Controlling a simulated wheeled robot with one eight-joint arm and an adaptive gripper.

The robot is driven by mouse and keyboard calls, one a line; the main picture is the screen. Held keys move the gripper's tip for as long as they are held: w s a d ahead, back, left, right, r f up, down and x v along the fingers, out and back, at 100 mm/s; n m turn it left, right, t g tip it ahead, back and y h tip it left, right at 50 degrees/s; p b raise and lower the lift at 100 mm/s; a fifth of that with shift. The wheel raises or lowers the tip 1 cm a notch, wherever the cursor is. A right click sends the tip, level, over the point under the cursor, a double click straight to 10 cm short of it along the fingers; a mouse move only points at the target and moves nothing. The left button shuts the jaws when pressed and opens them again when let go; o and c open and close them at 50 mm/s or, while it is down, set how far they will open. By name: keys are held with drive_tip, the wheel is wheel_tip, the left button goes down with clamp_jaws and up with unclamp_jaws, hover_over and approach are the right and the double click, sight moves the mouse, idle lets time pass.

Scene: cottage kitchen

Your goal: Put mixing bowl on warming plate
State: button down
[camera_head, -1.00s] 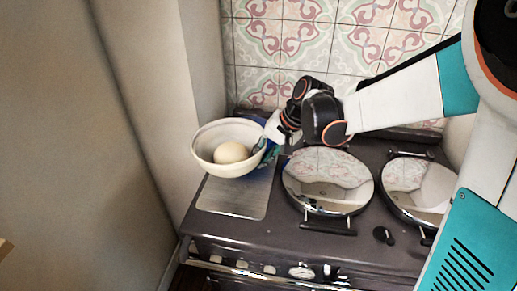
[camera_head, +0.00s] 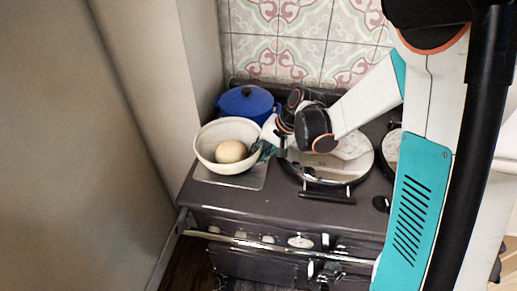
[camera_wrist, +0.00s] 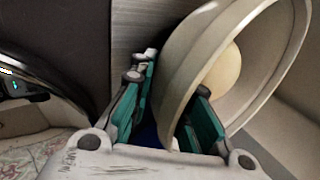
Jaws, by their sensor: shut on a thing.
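The mixing bowl (camera_head: 205,138) is cream white with a round pale ball-like thing (camera_head: 231,152) inside it. My gripper (camera_head: 262,149) is shut on the bowl's right rim. In the wrist view the teal fingers (camera_wrist: 170,120) lie on both sides of the wall of the bowl (camera_wrist: 190,65). The warming plate (camera_head: 246,179) is a flat silver rectangle at the left of the dark stove. The bowl is over the plate and hides most of it. I cannot tell whether the bowl touches the plate.
A blue lidded pot (camera_head: 246,103) stands behind the bowl. A round shiny hob lid (camera_head: 330,170) is right of the plate, under my arm. A wall (camera_head: 170,90) closes off the left side. The stove's front rail (camera_head: 270,244) runs below.

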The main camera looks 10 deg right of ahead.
drive_tip(key=shift+f, duration=0.9)
drive_tip(key=c, duration=1.5)
unclamp_jaws()
drive_tip(key=p+v, duration=0.3)
drive_tip(key=v, duration=0.9)
drive_tip(key=shift+s+d+r+n+t+h, duration=0.85)
drive_tip(key=shift+s+r, duration=0.9)
drive_tip(key=shift+s, duration=1.45)
drive_tip(key=shift+s+d+r+n+t+h, duration=0.85)
drive_tip(key=shift+s+r, duration=0.9)
drive_tip(key=shift+s, duration=1.45)
drive_tip(key=shift+s+d+r+n+t+h, duration=0.8)
drive_tip(key=shift+s+r, duration=1)
drive_tip(key=shift+s, duration=1.4)
drive_tip(key=shift+a+f, duration=0.1)
